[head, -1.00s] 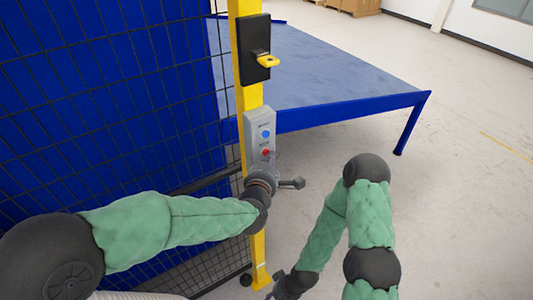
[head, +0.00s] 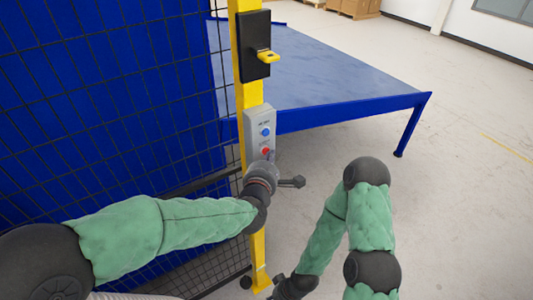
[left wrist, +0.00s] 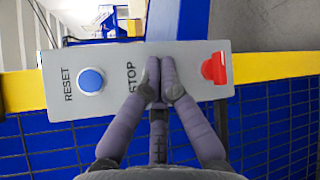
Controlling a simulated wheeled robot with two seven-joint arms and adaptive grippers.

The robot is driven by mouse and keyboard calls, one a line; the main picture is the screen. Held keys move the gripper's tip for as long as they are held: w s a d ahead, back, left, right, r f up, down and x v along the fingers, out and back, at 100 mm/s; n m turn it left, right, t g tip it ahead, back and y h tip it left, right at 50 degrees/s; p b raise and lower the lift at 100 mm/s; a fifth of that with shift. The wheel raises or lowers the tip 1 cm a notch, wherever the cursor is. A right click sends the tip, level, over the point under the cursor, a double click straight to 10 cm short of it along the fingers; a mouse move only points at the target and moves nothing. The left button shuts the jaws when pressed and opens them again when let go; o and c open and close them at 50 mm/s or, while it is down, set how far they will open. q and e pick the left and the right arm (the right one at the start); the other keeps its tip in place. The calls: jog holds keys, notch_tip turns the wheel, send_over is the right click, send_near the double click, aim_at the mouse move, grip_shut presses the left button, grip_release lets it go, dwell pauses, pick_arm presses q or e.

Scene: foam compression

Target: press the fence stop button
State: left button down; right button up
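The grey button box (head: 252,122) is mounted on the yellow fence post. It carries a blue button (head: 265,132) above a red button (head: 266,151). In the left wrist view the blue button (left wrist: 91,80) is labelled RESET, and the red button (left wrist: 214,68) is at the right end, with the word STOP printed between them. My left gripper (left wrist: 159,60) is in front of the box, its fingers side by side and shut, empty, between the STOP label and the red button. Whether the tips touch the box is unclear. My right gripper (head: 280,285) is low at the bottom; its fingers are unclear.
A black latch plate with a yellow handle (head: 268,56) sits higher on the post. Black mesh fence (head: 120,90) with blue behind fills the left. A blue table (head: 340,85) stands behind the post. Open floor (head: 465,200) lies at right.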

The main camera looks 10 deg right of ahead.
pick_arm(q)
jog(key=s+d, duration=0.2)
jog(key=s, duration=0.3)
jog(key=shift+s, duration=0.35)
dwell(0.3)
jog(key=shift+d, duration=0.1)
dwell(0.5)
jog(key=a+f+m+g+y+b, duration=0.1)
jog(key=a+f+m+g+b, duration=0.3)
jog(key=f, duration=0.7)
jog(key=a+f+m+y, duration=0.15)
jog(key=a+f, duration=0.35)
jog(key=f, duration=0.5)
jog(key=a+f+m+g+b, duration=0.25)
jog(key=a+f, duration=0.25)
jog(key=f, duration=0.6)
jog(key=s+a+f+m+g+b, duration=0.2)
jog(key=s+a+f+m+g, duration=0.1)
jog(key=s+f, duration=0.6)
jog(key=s+a+f+m+g+b, duration=0.3)
jog(key=s+a+f+m, duration=0.3)
jog(key=f, duration=1)
jog(key=s+a+g, duration=0.1)
jog(key=s+a, duration=0.1)
jog(key=s, duration=0.2)
jog(key=shift+s+b, duration=0.3)
